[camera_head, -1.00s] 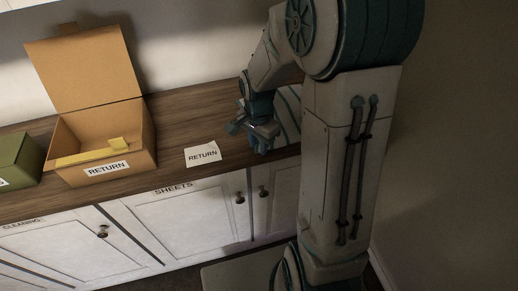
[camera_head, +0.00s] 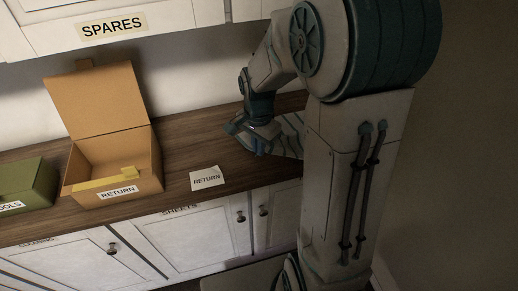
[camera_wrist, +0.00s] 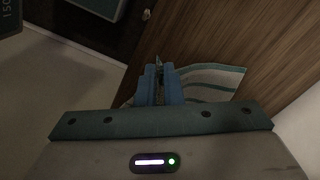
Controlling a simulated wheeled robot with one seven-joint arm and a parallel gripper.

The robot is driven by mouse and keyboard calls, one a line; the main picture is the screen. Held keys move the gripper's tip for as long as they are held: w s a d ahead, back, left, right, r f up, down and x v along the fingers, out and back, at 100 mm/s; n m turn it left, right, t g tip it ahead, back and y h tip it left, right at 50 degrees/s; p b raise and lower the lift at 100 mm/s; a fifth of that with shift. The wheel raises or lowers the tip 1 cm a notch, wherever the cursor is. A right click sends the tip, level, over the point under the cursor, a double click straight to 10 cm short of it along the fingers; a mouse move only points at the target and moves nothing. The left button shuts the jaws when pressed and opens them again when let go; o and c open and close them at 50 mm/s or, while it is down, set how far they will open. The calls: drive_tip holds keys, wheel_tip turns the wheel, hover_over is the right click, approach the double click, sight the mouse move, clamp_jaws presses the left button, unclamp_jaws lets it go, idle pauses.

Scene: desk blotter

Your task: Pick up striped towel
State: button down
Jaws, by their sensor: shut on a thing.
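The striped towel (camera_head: 288,134), pale with teal stripes, is at the right end of the wooden counter, partly hidden behind my arm. It also shows in the wrist view (camera_wrist: 215,80), spreading to the right of my gripper's fingers. My gripper (camera_head: 250,137) is at the towel's left side, low over the counter. In the wrist view my gripper's blue fingers (camera_wrist: 159,82) are close together, shut on the towel.
An open cardboard box (camera_head: 112,180) labelled RETURN stands on the counter, with a yellow item inside. A green TOOLS box (camera_head: 28,185) is at far left. A RETURN paper (camera_head: 207,177) lies left of my gripper. A SPARES cabinet (camera_head: 112,27) hangs above.

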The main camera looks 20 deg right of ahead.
drive_tip(key=shift+r, duration=0.85)
wheel_tip(320, 180, up, 36)
drive_tip(key=p, duration=0.6)
drive_tip(key=shift+p, duration=0.3)
